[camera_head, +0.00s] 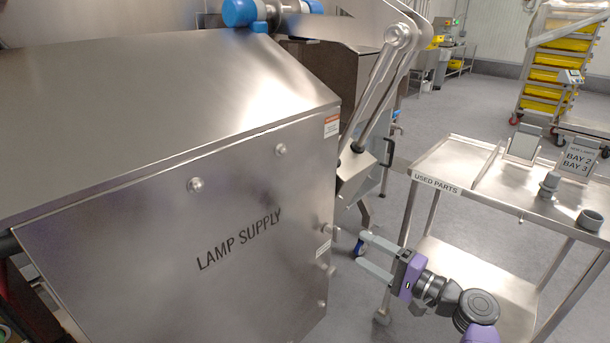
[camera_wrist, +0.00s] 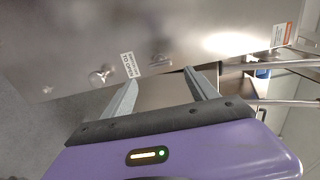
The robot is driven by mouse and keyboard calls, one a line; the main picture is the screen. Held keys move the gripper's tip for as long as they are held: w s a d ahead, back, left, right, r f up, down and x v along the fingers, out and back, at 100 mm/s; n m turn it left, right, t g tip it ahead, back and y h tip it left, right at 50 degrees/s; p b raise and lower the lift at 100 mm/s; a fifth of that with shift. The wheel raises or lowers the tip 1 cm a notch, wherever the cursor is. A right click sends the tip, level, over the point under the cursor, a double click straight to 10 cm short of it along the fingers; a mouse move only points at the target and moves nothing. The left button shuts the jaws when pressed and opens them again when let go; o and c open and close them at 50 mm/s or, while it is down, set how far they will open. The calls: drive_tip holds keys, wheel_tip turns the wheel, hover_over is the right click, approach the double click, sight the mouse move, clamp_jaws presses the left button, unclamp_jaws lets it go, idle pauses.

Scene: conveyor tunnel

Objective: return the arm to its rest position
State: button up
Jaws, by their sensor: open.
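My gripper (camera_head: 362,255) is at the lower middle of the head view, its two grey fingers spread apart and pointing left. Nothing shows between the fingers. It is beside the right edge of the steel cabinet (camera_head: 130,240) marked LAMP SUPPLY, near the knobs on that edge; I cannot tell the exact gap. In the wrist view my gripper (camera_wrist: 160,90) also shows open and empty, with the cabinet face (camera_wrist: 150,35), a round knob (camera_wrist: 102,76) and a small label beyond the fingers.
A steel cart (camera_head: 480,160) labelled USED PARTS stands to the right, close to my arm, carrying grey fittings (camera_head: 549,185) and a BAY 2 / BAY 3 sign (camera_head: 577,158). A rack of yellow trays (camera_head: 560,60) stands at the back right. Grey floor (camera_head: 465,100) is clear behind the cart.

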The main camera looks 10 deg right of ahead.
drive_tip(key=d+f+t+h, duration=0.2)
drive_tip(key=d+h, duration=0.5)
drive_tip(key=s+f+n+h, duration=0.2)
drive_tip(key=s+f+h, duration=0.25)
drive_tip(key=s, duration=0.95)
drive_tip(key=s+a+r+n+g, duration=0.1)
drive_tip(key=s+a+r+n, duration=0.2)
drive_tip(key=s, duration=0.8)
drive_tip(key=s+a+r+n, duration=0.1)
drive_tip(key=s+a+n, duration=0.3)
drive_tip(key=s, duration=0.8)
drive_tip(key=s+a+r+n+g, duration=0.1)
drive_tip(key=s+a+r+n, duration=0.1)
drive_tip(key=s+a, duration=0.65)
drive_tip(key=s+d+r+p, duration=0.2)
drive_tip(key=d+r+p, duration=0.1)
drive_tip(key=r+p, duration=1.2)
drive_tip(key=shift+r+y+p, duration=0.4)
drive_tip(key=shift+r+y, duration=0.05)
drive_tip(key=shift+r, duration=0.2)
drive_tip(key=shift+s, duration=0.1)
